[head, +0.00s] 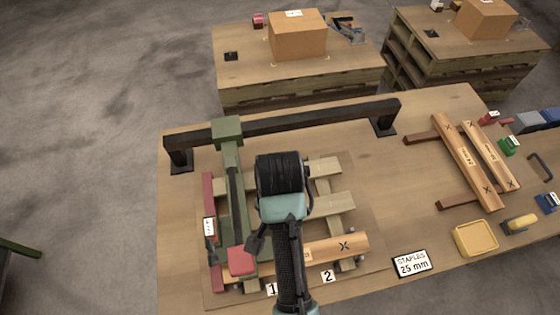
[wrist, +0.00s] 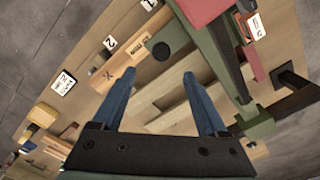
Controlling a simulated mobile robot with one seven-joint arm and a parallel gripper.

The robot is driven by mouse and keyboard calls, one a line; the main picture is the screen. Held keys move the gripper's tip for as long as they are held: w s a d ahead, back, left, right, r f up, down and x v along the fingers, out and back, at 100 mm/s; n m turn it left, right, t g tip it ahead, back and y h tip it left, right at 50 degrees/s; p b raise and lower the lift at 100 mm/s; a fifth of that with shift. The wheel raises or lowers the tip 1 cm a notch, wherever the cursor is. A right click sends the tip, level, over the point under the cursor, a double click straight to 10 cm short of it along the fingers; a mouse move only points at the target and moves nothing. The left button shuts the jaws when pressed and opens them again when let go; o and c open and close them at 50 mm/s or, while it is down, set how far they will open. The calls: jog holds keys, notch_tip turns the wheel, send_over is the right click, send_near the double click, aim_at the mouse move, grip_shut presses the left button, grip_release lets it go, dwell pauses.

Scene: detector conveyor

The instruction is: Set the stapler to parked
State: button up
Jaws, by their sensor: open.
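What I take for the stapler is a long green arm (head: 236,195) with a red block (head: 242,261) at its near end. It runs from a green block on a dark rail (head: 300,118) over the left side of a wooden pallet. In the wrist view, the green arm (wrist: 230,62) and the red block (wrist: 200,10) are at the upper right. My gripper (wrist: 160,77) is open and empty, with its two blue fingers apart above the pallet slats, left of the green arm in that view. In the head view my own arm hides the fingers and part of the pallet.
A board (head: 335,247) marked with an X lies across the pallet's near side by cards 1 and 2. A "STAPLES 25 mm" card (head: 412,263), a yellow tray (head: 476,238) and more boards are to the right. The table between rail and boards is clear.

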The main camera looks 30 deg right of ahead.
notch_tip(320, 180, down, 11)
jog(key=shift+w+f+p, duration=0.1)
jog(key=shift+w+p, duration=0.05)
jog(key=shift+p, duration=0.6)
jog(key=shift+c, duration=0.2)
grip_shut()
dwell(0.8)
